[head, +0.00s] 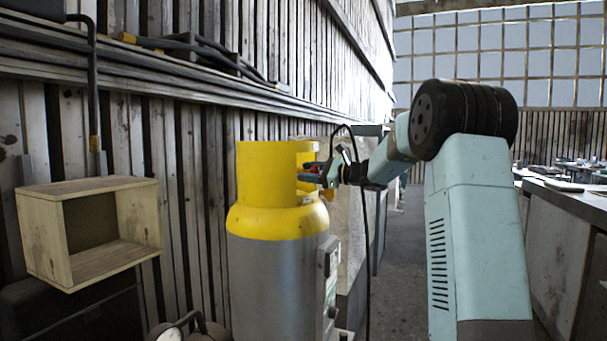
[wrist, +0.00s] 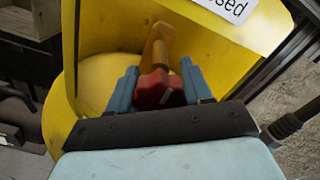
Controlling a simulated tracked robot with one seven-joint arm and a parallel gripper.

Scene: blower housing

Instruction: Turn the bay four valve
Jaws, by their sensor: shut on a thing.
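The valve stands inside the yellow collar (head: 265,175) of a large grey and yellow gas cylinder (head: 275,270). In the wrist view, the valve's red handle (wrist: 158,88) sits between the blue fingers of my gripper (wrist: 156,85), with an orange-brown stem (wrist: 160,48) beyond it. My gripper is shut on the red handle. In the head view, my gripper (head: 312,175) reaches into the collar's opening from the right, and the collar hides part of the valve. A white label (wrist: 228,8) ending in "sed" is on the yellow collar. No bay number is readable.
An open wooden box (head: 90,230) is on the left by the plank wall. A grey panel box (head: 328,275) stands at the cylinder's right side. A black cable (head: 367,260) hangs below my wrist. A workbench (head: 565,220) stands at the right, with open floor between.

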